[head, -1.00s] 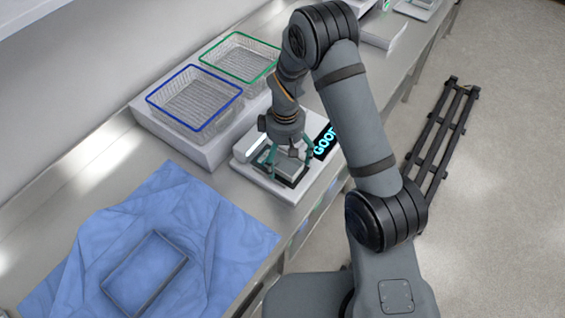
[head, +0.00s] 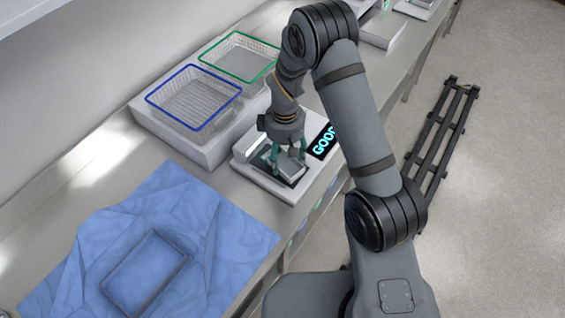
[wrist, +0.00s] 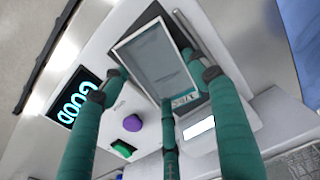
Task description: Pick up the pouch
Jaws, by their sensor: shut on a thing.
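The pouch is a flat, pale grey rectangle with a white border (wrist: 155,62). In the head view its pale surface (head: 290,167) shows at the black pad of the white device with the GOOD display. My gripper (head: 287,158) is over the device, its green fingers closed around the pouch. In the wrist view the gripper (wrist: 162,88) has a finger at each side of the pouch and one at its near edge. The fingers hide part of the pouch. I cannot tell whether it is clear of the pad.
The device's display (head: 323,142) reads GOOD. In the wrist view it has a purple button (wrist: 132,123) and a green button (wrist: 122,149). A blue-rimmed basket (head: 193,98) and a green-rimmed basket (head: 238,57) stand behind. A blue cloth (head: 150,225) covers the counter at left.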

